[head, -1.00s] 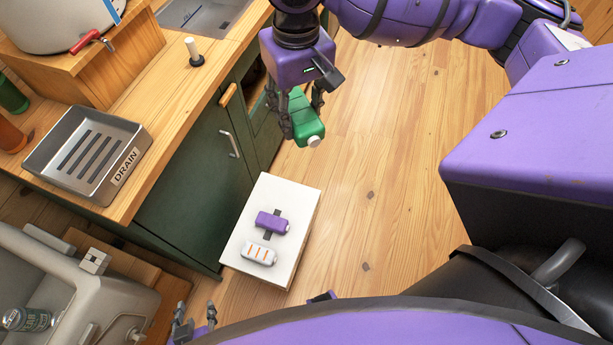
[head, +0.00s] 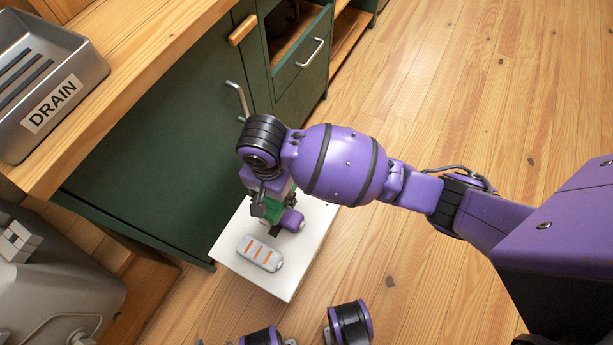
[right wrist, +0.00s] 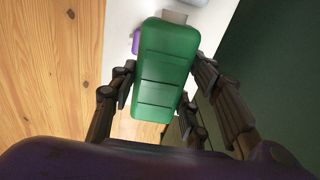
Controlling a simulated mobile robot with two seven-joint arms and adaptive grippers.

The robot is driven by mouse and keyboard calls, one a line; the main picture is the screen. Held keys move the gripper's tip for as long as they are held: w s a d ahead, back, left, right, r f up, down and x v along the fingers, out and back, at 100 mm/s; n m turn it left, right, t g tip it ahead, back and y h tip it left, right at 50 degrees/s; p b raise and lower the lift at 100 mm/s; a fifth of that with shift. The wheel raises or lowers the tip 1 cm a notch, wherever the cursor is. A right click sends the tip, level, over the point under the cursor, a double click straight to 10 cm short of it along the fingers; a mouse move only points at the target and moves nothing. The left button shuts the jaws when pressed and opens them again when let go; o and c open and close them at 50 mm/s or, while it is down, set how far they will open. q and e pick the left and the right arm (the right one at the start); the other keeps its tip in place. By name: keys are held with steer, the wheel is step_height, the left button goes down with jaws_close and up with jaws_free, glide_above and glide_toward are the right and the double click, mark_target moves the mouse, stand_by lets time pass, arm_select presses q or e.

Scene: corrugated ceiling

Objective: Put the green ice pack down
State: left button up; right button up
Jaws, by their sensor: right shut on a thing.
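The green ice pack (head: 272,210) is in my right gripper (head: 263,206), over the white box top (head: 290,282). A purple ice pack (head: 292,220) lies on the white top right beside the green one, partly hidden. A grey pack with orange stripes (head: 260,253) lies nearer the front. I cannot tell whether the green pack touches the top. My left gripper is not clearly seen.
A green cabinet (head: 165,165) with handles stands close left of the white box. A metal DRAIN tray (head: 75,75) sits on the wooden counter (head: 150,60). The wooden floor (head: 400,270) to the right is clear.

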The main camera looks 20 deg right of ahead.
steer(key=shift+w+a+f+m+b, duration=0.15)
steer(key=shift+a+f+b, duration=0.15)
steer(key=shift+f, duration=0.25)
steer(key=shift+w+a+f+m+b, duration=0.15)
steer(key=shift+a+f, duration=0.1)
steer(key=shift+f, duration=0.3)
steer(key=w+d+f+b, duration=0.2)
steer(key=w+d+f, duration=0.2)
steer(key=w+d+f+b, duration=0.3)
steer(key=w+d+f, duration=0.1)
steer(key=d, duration=0.1)
steer(key=shift+w+f, duration=0.1)
steer(key=shift+f, duration=0.05)
steer(key=shift+w+d+f+b, duration=0.3)
steer(key=shift+f, duration=0.05)
steer(key=shift+w+d+f, duration=0.15)
steer(key=shift+f, duration=0.05)
step_height(320, 180, down, 4)
steer(key=shift+w+d+r+b, duration=0.1)
steer(key=shift+d+r+b, duration=0.1)
steer(key=shift+b, duration=0.95)
steer(key=shift+a+r, duration=0.1)
steer(key=o, duration=1.3)
